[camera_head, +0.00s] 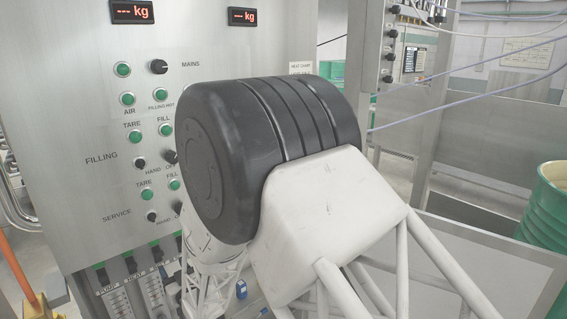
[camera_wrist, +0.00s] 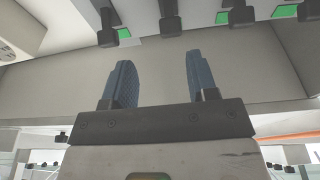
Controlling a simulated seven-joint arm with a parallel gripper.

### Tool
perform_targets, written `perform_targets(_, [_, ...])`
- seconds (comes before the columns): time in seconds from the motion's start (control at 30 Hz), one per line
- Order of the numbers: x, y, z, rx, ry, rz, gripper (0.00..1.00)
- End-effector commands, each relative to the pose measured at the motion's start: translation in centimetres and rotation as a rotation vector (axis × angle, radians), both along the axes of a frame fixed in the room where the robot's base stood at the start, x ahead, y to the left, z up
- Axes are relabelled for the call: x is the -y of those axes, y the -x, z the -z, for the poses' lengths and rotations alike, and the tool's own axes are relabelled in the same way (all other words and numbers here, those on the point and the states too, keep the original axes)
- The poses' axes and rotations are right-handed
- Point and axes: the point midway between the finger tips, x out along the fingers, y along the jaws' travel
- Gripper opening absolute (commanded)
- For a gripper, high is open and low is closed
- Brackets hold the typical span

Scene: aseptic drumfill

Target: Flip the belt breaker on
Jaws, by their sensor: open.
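A row of breakers with black levers is at the bottom of the steel panel in the head view. The labels PUMP (camera_head: 106,288) and HEAT (camera_head: 133,274) can be read. A further breaker (camera_head: 157,254) stands to their right with its label too small to read, so I cannot tell which one is the belt breaker. In the wrist view my gripper (camera_wrist: 161,82) is open and empty, its two blue fingers apart. Black levers or knobs (camera_wrist: 106,27) with green squares are beyond the fingertips, not touched. In the head view my arm hides part of the row.
The steel panel (camera_head: 60,110) carries green buttons and black knobs marked MAINS (camera_head: 158,67), AIR, FILLING and SERVICE. Two red kg displays (camera_head: 132,12) are above. A green drum (camera_head: 548,205) stands at the right. An orange part (camera_head: 18,275) is at lower left.

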Motion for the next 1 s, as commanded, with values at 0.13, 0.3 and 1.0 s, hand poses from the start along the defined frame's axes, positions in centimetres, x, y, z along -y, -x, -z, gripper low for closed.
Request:
perform_targets(0.13, [2.4, -1.6, -2.1, -0.045, 0.044, 0.038, 0.53])
perform_targets(0.3, [6.8, -3.6, -5.2, -0.138, 0.122, 0.102, 0.53])
perform_targets(1.0, [31.6, -0.5, -15.7, -0.649, 0.418, 0.385, 0.53])
